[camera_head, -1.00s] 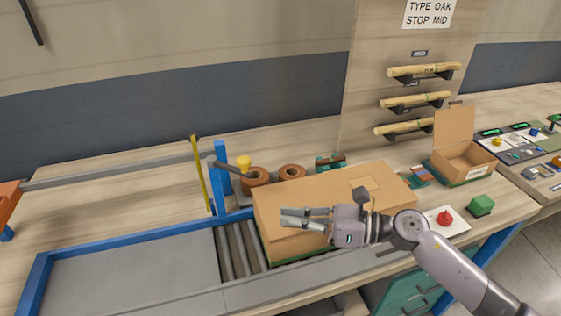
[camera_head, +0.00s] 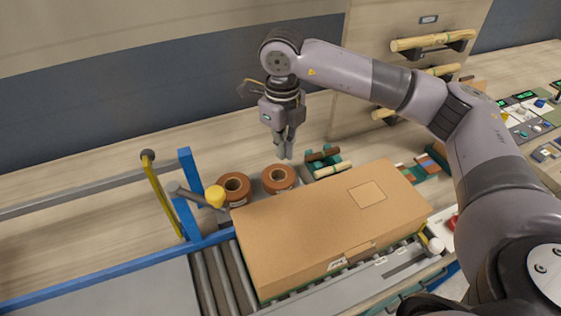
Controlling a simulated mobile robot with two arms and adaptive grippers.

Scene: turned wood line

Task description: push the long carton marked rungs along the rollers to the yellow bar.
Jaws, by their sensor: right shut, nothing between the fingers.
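The long brown carton (camera_head: 325,225) lies closed on the rollers (camera_head: 222,280), with a small pale label on its near side that is too small to read. The yellow bar (camera_head: 160,198) stands tilted at the left, beside a blue post, with a stretch of bare rollers and grey plate between it and the carton's left end. My right gripper (camera_head: 286,152) is shut and empty, pointing down above the bench behind the carton's far edge, apart from the carton. My left gripper is out of view.
Two brown tape rolls (camera_head: 279,179) and a green rack with wooden pieces (camera_head: 325,163) stand behind the carton. A yellow-knobbed lever (camera_head: 214,196) sits by the blue post (camera_head: 190,180). The grey plate (camera_head: 120,291) at left is clear.

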